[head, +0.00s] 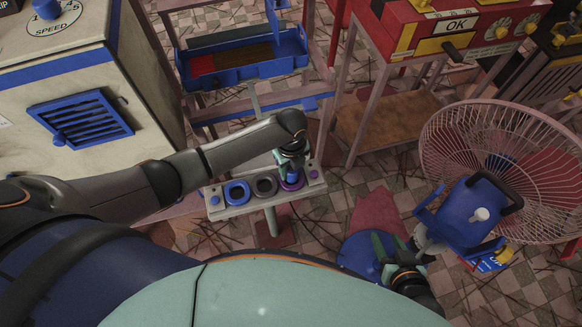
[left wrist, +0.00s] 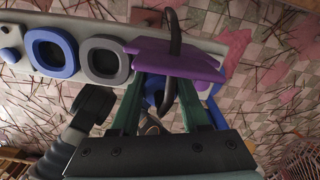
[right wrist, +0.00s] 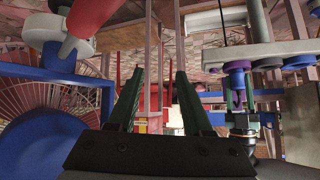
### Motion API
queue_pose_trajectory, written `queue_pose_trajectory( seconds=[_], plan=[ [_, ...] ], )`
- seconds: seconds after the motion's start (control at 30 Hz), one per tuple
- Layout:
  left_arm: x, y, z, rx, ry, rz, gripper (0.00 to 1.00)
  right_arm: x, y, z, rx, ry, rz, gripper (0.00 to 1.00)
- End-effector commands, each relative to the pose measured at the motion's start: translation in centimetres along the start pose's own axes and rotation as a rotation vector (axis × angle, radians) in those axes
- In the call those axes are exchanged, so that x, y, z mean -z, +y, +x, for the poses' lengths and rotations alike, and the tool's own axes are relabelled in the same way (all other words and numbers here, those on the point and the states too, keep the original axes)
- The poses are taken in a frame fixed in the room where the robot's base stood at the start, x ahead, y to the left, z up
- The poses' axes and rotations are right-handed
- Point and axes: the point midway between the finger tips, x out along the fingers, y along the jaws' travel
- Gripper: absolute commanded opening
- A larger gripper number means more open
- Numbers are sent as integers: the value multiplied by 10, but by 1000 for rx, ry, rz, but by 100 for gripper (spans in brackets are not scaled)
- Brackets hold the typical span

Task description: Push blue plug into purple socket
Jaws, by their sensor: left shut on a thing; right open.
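A grey panel (head: 225,208) on a post carries a row of a blue ring socket (head: 237,192), a grey ring socket (head: 265,185) and a purple socket (head: 291,186). My left gripper (head: 290,165) is at the purple socket, pointing down. It is shut on the blue plug, which shows partly between its fingers in the left wrist view (left wrist: 155,88). The purple part (left wrist: 178,58) lies right at the fingertips there. How deep the plug sits is hidden. My right gripper (head: 398,247) is open and empty, as the right wrist view (right wrist: 160,85) also shows.
A large fan (head: 495,130) with a blue motor housing (head: 465,210) stands at the right, close to my right gripper. A blue tray (head: 245,60) is behind the panel. A cream cabinet (head: 60,80) is at left, and a red machine (head: 440,25) is at the back right.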

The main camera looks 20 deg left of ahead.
Motion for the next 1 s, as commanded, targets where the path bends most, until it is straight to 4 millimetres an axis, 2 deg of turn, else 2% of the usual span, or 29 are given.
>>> queue_pose_trajectory(
  seconds=[0.37,0.4,0.7,1.0],
  plan=[
    [0,0,8,1,0,0,0,-4,0,4,0,0,0,50],
    [0,0,8,1,0,0,47,-4,0,3,0,0,0,50],
    [0,0,8,0,0,0,80,-4,0,3,0,0,0,50],
    [0,0,8,0,0,0,80,-4,0,3,0,-3,0,50]
  ],
)
